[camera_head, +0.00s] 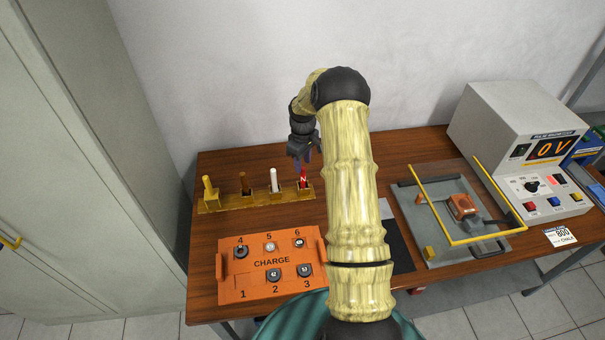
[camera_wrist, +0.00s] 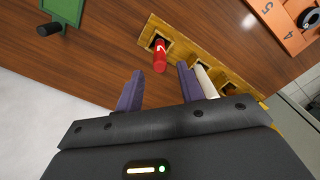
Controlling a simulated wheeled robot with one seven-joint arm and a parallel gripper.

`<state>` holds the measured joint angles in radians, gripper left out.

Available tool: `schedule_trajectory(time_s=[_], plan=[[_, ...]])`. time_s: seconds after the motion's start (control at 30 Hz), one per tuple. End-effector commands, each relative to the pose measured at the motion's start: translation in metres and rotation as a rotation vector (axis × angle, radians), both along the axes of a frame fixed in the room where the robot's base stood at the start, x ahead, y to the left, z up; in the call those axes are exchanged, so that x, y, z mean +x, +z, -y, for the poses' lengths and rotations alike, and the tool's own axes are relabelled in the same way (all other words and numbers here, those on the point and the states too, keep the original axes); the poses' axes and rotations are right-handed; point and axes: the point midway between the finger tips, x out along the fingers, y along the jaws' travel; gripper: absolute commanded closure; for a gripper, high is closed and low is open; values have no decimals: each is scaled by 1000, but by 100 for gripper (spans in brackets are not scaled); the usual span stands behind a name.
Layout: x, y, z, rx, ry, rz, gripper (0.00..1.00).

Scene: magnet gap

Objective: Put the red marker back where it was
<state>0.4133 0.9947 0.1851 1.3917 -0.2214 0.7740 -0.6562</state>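The red marker (camera_head: 303,178) stands in the right end slot of the yellow wooden rack (camera_head: 238,203), at the back of the table. In the wrist view the red marker (camera_wrist: 159,57) sits at the end slot of the rack (camera_wrist: 185,48), its near end toward my fingers. My gripper (camera_head: 301,159) is just above and behind the red marker. In the wrist view my gripper (camera_wrist: 157,82) is open, its two purple fingers apart with nothing held between them. The red marker shows just beyond the gap between the fingertips, apparently not gripped.
A white marker (camera_head: 274,180), a brown one (camera_head: 244,184) and a yellow one (camera_head: 208,188) stand in the same rack. The white marker (camera_wrist: 206,82) is close beside my right finger. An orange CHARGE panel (camera_head: 230,283) lies in front. A yellow-framed device (camera_head: 466,239) and a meter (camera_head: 518,125) are right.

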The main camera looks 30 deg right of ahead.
Motion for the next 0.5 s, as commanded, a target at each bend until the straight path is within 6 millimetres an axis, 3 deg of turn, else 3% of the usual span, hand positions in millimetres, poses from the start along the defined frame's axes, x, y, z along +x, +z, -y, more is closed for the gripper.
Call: schedule_trajectory(time_s=[0.2, 0.5], plan=[[0, 33, 0, 0, 0, 2, 62], [-1, 41, 0, 0, 1, -1, 62]])
